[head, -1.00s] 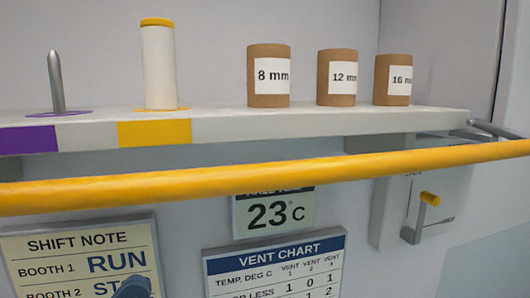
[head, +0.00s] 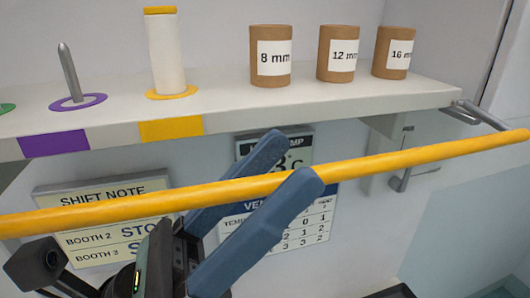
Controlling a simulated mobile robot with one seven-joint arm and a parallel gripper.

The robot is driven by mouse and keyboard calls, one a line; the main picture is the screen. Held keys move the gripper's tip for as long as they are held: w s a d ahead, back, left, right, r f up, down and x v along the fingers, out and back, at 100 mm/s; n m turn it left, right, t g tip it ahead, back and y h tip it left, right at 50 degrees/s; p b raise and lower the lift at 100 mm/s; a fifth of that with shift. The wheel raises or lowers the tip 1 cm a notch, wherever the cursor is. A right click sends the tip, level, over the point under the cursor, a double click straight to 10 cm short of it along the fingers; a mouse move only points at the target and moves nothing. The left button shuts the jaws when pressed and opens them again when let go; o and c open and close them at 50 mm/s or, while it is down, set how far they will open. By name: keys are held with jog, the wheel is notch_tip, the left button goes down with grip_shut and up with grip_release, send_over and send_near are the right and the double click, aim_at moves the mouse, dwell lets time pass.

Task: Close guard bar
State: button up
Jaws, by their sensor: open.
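The guard bar (head: 420,154) is a long yellow rod that crosses the whole head view, sloping up to the right, in front of and below the shelf's front edge. I cannot tell whether either finger touches the bar. The bar's left end is out of view.
The shelf (head: 330,104) holds a metal spindle (head: 69,75), a white roll (head: 166,55) and brown cores marked 8 mm (head: 270,72), 12 mm (head: 337,68) and 16 mm (head: 393,64). A shift note (head: 100,190) and vent chart (head: 310,228) hang below, partly covered.

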jog(key=shift+c, duration=0.2)
grip_shut()
dwell(1.3)
